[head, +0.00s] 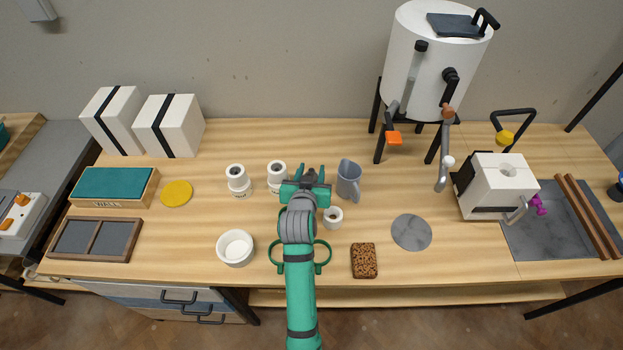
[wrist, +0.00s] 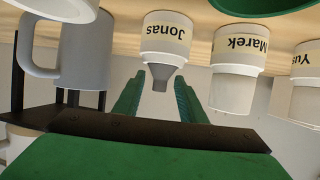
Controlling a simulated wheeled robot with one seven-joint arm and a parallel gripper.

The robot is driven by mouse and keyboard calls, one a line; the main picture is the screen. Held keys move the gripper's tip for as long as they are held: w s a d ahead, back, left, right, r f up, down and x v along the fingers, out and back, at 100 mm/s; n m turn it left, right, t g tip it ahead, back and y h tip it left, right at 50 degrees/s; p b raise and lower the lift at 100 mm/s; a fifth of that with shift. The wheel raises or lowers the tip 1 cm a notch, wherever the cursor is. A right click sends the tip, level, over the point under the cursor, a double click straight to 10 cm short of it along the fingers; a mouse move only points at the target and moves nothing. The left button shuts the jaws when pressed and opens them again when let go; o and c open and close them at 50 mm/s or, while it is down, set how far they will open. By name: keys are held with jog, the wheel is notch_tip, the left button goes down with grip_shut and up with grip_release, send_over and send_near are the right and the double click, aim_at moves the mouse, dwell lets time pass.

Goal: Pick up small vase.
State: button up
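In the wrist view, which looks upside down, a small grey vase (wrist: 162,78) with a narrow neck shows at the mouth of a white cup labelled Jonas (wrist: 165,45). I cannot tell whether it stands in the cup or behind it. My gripper (wrist: 159,82) is open and empty, its green fingers on either side of the vase's neck in the picture, with no clear contact. In the head view my gripper (head: 309,173) is over the middle of the table and hides the vase.
White cups labelled Marek (wrist: 238,60) and Yus (wrist: 306,80) stand close beside. A grey mug (head: 348,180) is right of my gripper; a small white cup (head: 333,217) and brown sponge (head: 364,261) lie nearer. A white bowl (head: 235,248) is front left. Bare table lies around a grey disc (head: 411,232).

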jog(key=c, duration=0.9)
